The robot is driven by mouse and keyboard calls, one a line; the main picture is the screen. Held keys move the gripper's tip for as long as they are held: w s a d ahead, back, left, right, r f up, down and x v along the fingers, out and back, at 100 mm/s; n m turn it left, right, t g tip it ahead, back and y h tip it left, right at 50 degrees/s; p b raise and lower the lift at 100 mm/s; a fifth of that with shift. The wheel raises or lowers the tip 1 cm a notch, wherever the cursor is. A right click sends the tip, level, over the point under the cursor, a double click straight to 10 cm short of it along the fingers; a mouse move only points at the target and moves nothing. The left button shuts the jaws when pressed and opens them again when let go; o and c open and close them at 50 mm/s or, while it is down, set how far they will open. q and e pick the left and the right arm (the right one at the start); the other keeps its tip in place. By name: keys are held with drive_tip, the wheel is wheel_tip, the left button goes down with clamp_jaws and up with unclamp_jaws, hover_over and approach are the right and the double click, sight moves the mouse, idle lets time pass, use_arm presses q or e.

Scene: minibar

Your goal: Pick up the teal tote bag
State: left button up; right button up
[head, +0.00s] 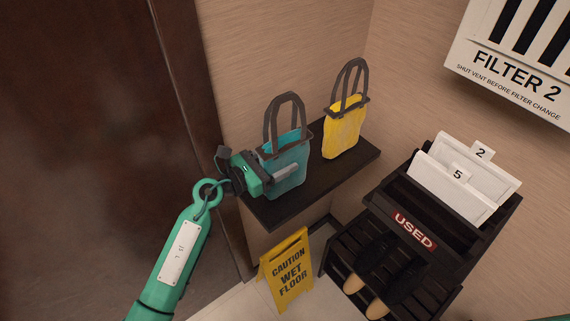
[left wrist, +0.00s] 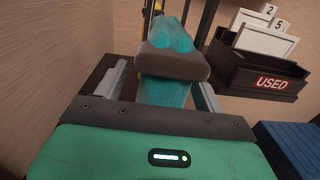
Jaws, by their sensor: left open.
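The teal tote bag (head: 291,155) stands upright on a dark wall shelf (head: 345,169), with its dark handles looped upward. My left gripper (head: 281,173) is at the bag's front left side, its fingers reaching toward the bag. In the left wrist view, the open fingers (left wrist: 162,88) lie on either side of the teal bag (left wrist: 165,92), and a dark band of the bag crosses between them. I cannot tell whether the fingers touch the bag. My right gripper is not in view.
A yellow tote bag (head: 343,130) stands on the shelf to the right. A filter panel (head: 515,50) hangs on the right wall.

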use_arm(q)
drive_tip(key=shift+a, duration=0.1)
drive_tip(key=c, duration=1.3)
drive_tip(key=shift+r, duration=0.1)
